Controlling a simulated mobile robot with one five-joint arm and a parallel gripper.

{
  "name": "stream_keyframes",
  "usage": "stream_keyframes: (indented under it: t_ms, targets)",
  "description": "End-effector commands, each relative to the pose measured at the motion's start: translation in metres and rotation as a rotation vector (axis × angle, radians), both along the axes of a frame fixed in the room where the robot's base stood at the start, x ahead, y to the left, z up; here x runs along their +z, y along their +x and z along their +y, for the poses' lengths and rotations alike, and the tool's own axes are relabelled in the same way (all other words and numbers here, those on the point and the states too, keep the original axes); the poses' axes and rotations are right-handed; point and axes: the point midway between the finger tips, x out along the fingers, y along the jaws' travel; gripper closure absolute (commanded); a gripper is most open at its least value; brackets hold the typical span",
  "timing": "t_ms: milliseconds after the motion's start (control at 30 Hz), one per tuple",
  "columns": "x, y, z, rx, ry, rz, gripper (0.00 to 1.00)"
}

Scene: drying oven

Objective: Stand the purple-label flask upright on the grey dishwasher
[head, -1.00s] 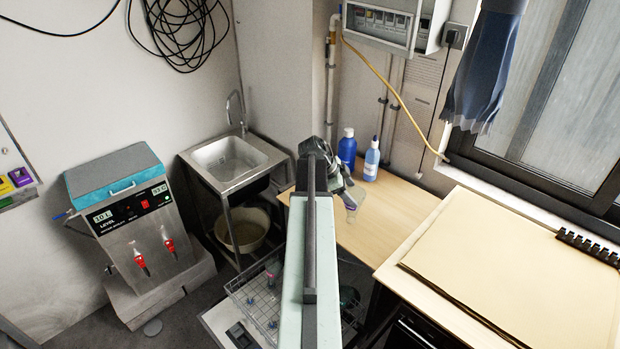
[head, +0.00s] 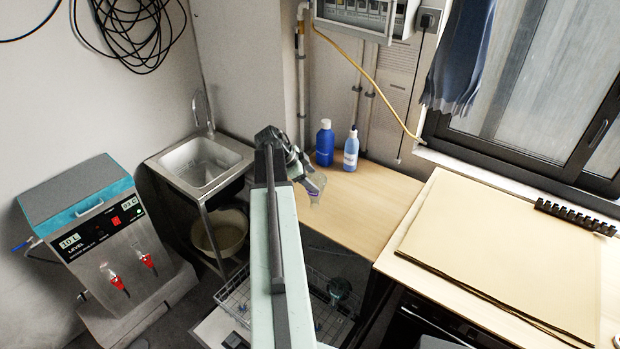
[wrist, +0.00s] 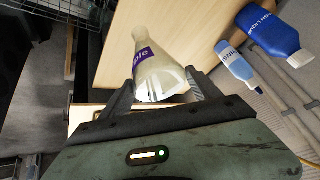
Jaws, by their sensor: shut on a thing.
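The flask (wrist: 158,68) is whitish and cone-shaped, with a purple label. In the wrist view it lies between the two fingers of my gripper (wrist: 160,95), which is shut on it. Its narrow neck points away from the gripper. In the head view the flask (head: 315,190) looks tilted, neck downward, in front of the wooden counter; my arm hides part of the gripper. An open dishwasher with a pulled-out wire rack (head: 236,297) is low behind my arm. My arm covers much of it, and its top surface is hard to make out.
A blue bottle (head: 325,143) and a light-blue bottle (head: 351,150) stand at the back of the wooden counter (head: 375,210). A sink (head: 203,165) stands left of my arm. A board-covered worktop (head: 510,250) is at right.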

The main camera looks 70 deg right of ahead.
Motion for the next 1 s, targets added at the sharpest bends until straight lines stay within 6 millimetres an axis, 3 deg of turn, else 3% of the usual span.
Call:
stream_keyframes:
  t_ms: [533,1000]
  targets:
    - [-0.058,0.000,0.000,0.000,0.000,0.000,0.73]
    - [-0.061,-0.001,0.000,-0.002,0.000,0.001,0.73]
